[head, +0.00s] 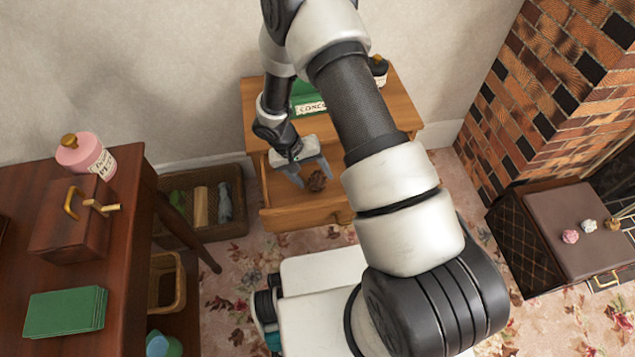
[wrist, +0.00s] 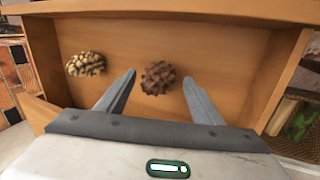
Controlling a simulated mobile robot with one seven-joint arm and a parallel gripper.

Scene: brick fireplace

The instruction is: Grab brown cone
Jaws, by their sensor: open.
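The brown cone (wrist: 158,78) lies on the floor of an open wooden drawer (wrist: 215,52) in the wrist view. My gripper (wrist: 158,85) is open, with one finger on either side of the cone's position. I cannot tell whether the fingers touch it; gaps show on both sides. In the head view the cone (head: 317,180) shows at the fingertips of my gripper (head: 309,177) in the pulled-out drawer (head: 300,216). A second, paler yellowish cone (wrist: 86,64) lies to the left in the drawer in the wrist view.
A green box (head: 305,94) and a dark bottle (head: 379,70) stand on the cabinet top (head: 405,95). A desk (head: 110,295) stands at left, a basket (head: 232,225) beside the cabinet, a brick fireplace (head: 555,85) at right.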

